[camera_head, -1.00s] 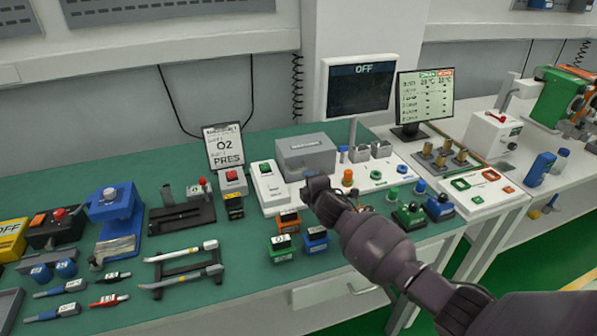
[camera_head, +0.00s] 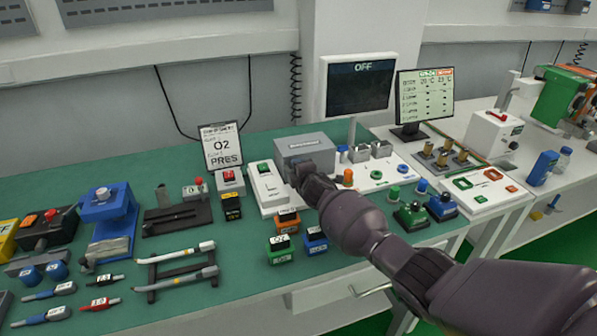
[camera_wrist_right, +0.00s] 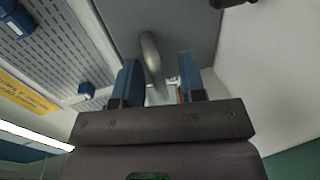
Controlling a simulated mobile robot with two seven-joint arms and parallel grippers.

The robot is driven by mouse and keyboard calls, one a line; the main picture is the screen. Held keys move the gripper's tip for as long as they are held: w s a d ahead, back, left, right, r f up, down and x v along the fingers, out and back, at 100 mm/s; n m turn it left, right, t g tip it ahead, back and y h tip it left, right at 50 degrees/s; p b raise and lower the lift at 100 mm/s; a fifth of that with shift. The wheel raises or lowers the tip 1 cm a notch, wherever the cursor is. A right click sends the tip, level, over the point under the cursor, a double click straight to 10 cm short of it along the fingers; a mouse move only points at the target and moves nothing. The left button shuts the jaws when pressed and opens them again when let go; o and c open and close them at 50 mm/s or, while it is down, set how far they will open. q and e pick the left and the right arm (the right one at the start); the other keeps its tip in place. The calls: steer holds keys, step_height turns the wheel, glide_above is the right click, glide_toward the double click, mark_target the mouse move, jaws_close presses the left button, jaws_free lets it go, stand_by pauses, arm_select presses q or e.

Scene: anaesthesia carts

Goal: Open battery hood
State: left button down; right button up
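The grey box with a labelled lid (camera_head: 304,147), which looks like the battery hood, stands at the back of the green bench, and its lid looks closed. My right gripper (camera_head: 298,172) is at the front of this box in the head view, its fingertips too small to make out. In the right wrist view my right gripper (camera_wrist_right: 162,82) has its two blue fingers spread apart. A curved grey handle (camera_wrist_right: 151,52) on a grey panel (camera_wrist_right: 185,28) shows beyond and between the fingers, nearer the left one. I cannot tell if they touch it. My left gripper is out of view.
A white switch box (camera_head: 266,185) stands close left of the hood. Orange, green and blue blocks (camera_head: 288,221) lie in front. A white panel with knobs (camera_head: 378,178) and an OFF monitor (camera_head: 361,86) are to the right. The bench front left holds several tools.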

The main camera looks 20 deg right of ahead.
jaws_close()
stand_by(0.3)
